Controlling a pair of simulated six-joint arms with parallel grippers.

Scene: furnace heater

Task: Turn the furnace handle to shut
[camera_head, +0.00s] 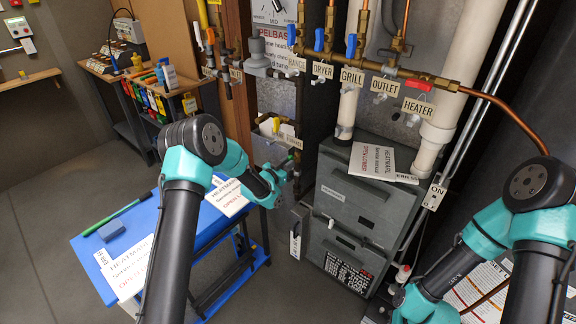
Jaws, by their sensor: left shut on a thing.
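The furnace valve sits on the pipe by a small tag (292,141), left of the grey furnace cabinet (345,190). My left gripper (287,177) reaches the pipe just below this tag. It is shut on the furnace handle, which its fingers mostly hide, so I cannot tell the handle's angle. My right arm comes in at the lower right, and its gripper does not show.
A blue table (142,222) with papers and a green marker (118,217) stands below my left arm. Overhead runs a brass pipe with labelled valves, including a red heater handle (419,85). A white pipe (440,125) stands right of the cabinet.

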